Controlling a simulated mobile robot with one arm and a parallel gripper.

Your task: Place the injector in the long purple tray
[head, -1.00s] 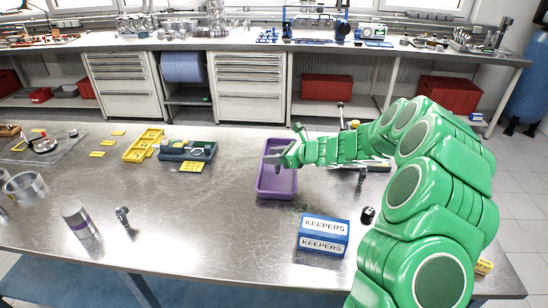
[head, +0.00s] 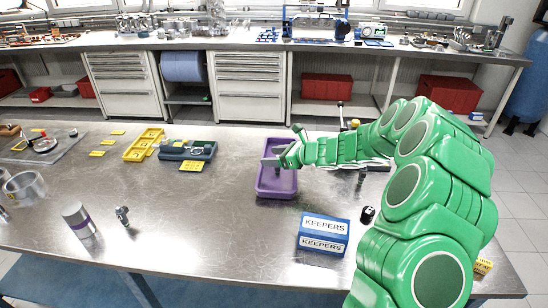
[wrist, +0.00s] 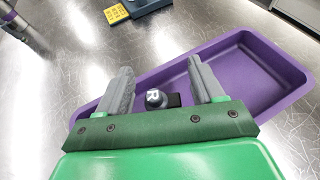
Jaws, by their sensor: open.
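The long purple tray (head: 277,192) lies on the steel bench in front of my arm; it also shows in the wrist view (wrist: 275,75). My gripper (head: 270,161) is over the tray. In the wrist view my gripper (wrist: 163,82) has its two grey fingers spread apart. A dark piece with a round grey top marked "R", which looks like the injector (wrist: 156,98), sits between the fingers, with the tray around it. Its lower part is hidden by my gripper, so I cannot tell whether it touches the tray floor.
A blue KEEPERS box (head: 323,234) stands to the right in front of the tray. A green tray (head: 187,150) and a yellow tray (head: 143,145) lie to the left. A grey cylinder (head: 79,219) and a small metal part (head: 122,215) stand at the front left. The bench's middle is clear.

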